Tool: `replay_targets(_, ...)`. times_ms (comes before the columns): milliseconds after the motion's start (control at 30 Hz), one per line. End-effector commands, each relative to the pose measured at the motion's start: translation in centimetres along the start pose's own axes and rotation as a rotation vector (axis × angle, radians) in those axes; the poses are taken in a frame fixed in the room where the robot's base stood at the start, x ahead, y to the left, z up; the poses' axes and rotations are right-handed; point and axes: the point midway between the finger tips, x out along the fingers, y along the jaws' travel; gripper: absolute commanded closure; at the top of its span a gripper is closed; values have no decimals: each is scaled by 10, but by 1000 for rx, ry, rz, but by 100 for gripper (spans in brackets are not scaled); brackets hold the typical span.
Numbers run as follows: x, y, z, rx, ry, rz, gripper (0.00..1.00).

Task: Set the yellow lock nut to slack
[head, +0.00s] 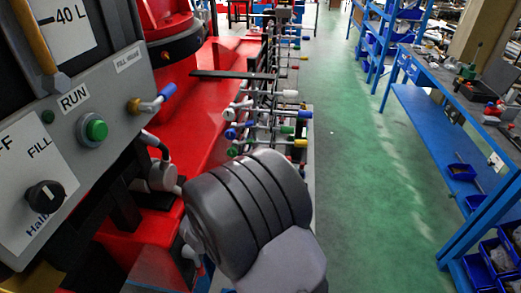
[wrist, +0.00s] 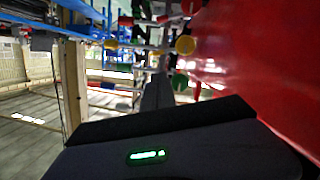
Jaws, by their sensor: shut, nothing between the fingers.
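In the wrist view a round yellow piece (wrist: 185,45) sits on the rack of rods ahead, upper right of my gripper. My gripper (wrist: 157,84) is shut and empty, pointing toward the rack. Contact cannot be made out. In the head view a small yellow end (head: 300,143) shows on the rack among coloured handles; my grey arm hides part of the rack's near end, and my fingers do not show.
A red machine body (head: 205,120) runs along the rack; its red wall (wrist: 250,60) is close at right in the wrist view. A grey control panel (head: 110,95) with a green button stands at left. Green floor (head: 360,170) is clear; a blue bench (head: 430,110) is at right.

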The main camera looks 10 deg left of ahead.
Motion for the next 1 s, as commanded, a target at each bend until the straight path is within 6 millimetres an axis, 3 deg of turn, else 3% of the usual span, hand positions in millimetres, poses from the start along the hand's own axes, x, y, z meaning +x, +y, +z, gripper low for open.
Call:
replay_targets(333,8,2,0,3,0,2,100)
replay_targets(700,78,2,1,4,0,2,100)
replay_targets(1000,101,2,-1,4,0,0,100)
